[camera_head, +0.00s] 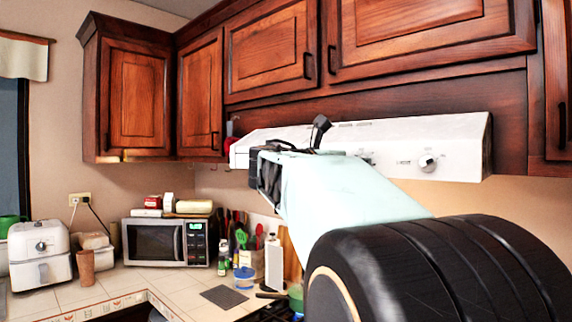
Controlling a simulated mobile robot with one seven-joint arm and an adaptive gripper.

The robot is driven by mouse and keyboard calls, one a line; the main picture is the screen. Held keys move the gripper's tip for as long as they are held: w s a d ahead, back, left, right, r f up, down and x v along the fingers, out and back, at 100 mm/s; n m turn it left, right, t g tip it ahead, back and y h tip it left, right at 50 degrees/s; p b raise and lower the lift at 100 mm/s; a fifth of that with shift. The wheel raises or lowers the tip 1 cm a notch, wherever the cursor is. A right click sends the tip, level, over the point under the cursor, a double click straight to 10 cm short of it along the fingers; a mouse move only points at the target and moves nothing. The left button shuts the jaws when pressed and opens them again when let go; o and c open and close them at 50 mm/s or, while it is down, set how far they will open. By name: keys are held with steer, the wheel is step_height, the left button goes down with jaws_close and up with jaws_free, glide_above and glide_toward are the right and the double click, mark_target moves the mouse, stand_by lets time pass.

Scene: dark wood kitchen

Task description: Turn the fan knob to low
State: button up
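The white range hood (455,135) hangs under the dark wood cabinets. A round knob (428,162) with a grey face sits on the right part of its front panel, with small markings to its left. Another control shows partly at the arm's upper edge, mostly hidden. My gripper (268,172) shows as dark parts at the arm's far end, in front of the hood's left part and well left of the visible knob. Its fingers cannot be made out, nor whether it touches the hood.
Wooden cabinets (270,50) run above the hood. Below left, a microwave (153,242), a white air fryer (38,252), and bottles and utensils crowd the tiled counter (185,285). The wall between the hood and the counter is mostly clear on the left.

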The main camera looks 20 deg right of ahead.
jaws_close()
steer(key=m+b, duration=0.5)
steer(key=m, duration=0.4)
steer(key=shift+w+m+b, duration=0.1)
steer(key=shift+m+b, duration=0.2)
stand_by(0.3)
steer(key=o, duration=0.9)
jaws_free()
